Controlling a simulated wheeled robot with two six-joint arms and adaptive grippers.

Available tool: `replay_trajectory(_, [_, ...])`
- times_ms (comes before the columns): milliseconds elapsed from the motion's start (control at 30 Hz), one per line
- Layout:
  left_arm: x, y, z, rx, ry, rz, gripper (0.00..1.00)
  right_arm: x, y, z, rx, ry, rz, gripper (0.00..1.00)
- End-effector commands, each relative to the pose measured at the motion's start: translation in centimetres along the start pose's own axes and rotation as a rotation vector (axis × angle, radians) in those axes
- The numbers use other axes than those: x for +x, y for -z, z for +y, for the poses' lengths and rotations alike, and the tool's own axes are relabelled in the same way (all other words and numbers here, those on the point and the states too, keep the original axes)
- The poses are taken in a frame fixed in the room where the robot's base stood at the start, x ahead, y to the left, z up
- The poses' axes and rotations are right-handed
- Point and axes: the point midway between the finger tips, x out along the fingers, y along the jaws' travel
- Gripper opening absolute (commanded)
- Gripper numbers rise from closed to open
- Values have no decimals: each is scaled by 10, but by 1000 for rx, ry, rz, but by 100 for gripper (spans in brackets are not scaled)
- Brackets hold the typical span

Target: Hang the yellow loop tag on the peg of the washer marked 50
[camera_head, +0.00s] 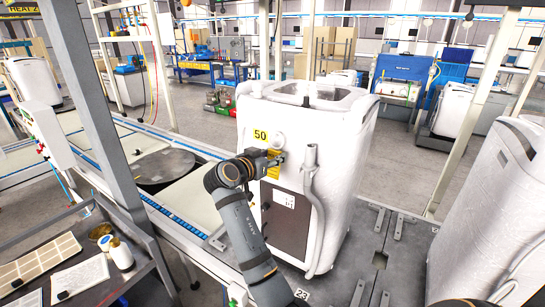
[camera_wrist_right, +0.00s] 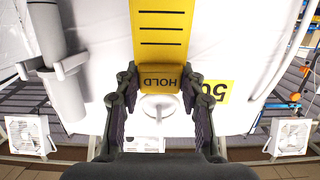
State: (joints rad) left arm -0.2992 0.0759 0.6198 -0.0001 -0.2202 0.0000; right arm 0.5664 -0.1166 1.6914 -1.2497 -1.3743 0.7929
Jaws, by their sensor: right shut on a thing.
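The washer marked 50 (camera_head: 340,135) is a white, wrapped machine in the middle of the head view. Its yellow 50 label (camera_head: 260,134) is on the front, and a white round peg (camera_head: 278,141) sticks out beside it. My right gripper (camera_head: 279,160) is in front of the washer, just below the peg. In the wrist view its fingers (camera_wrist_right: 160,80) are shut on the yellow loop tag (camera_wrist_right: 160,35), at the end printed HOLD. The peg (camera_wrist_right: 160,107) shows between the fingers, close to the tag; I cannot tell whether they touch. The tag's loop is not clearly visible. My left gripper is out of view.
A grey hose (camera_head: 312,190) runs down the washer's front, right of my gripper. Another white washer (camera_head: 495,205) stands at the right. A bench with bottles (camera_head: 121,254) and papers is at lower left. A grey post (camera_head: 85,95) rises at left.

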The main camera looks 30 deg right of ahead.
Motion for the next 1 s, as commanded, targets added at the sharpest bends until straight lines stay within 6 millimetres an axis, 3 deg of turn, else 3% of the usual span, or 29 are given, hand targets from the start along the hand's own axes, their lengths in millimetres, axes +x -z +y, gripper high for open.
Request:
replay_trajectory(33, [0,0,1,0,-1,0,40,0,-1,0,-2,0,-2,5])
replay_trajectory(67, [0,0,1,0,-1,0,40,0,-1,0,-2,0,-2,42])
replay_trajectory(233, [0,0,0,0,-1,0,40,0,-1,0,-1,0,-2,65])
replay_trajectory(633, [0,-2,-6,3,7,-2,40,-2,8,0,1,0,0,66])
replay_trajectory(1000, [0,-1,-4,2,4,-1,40,-17,82,0,2,0,-1,66])
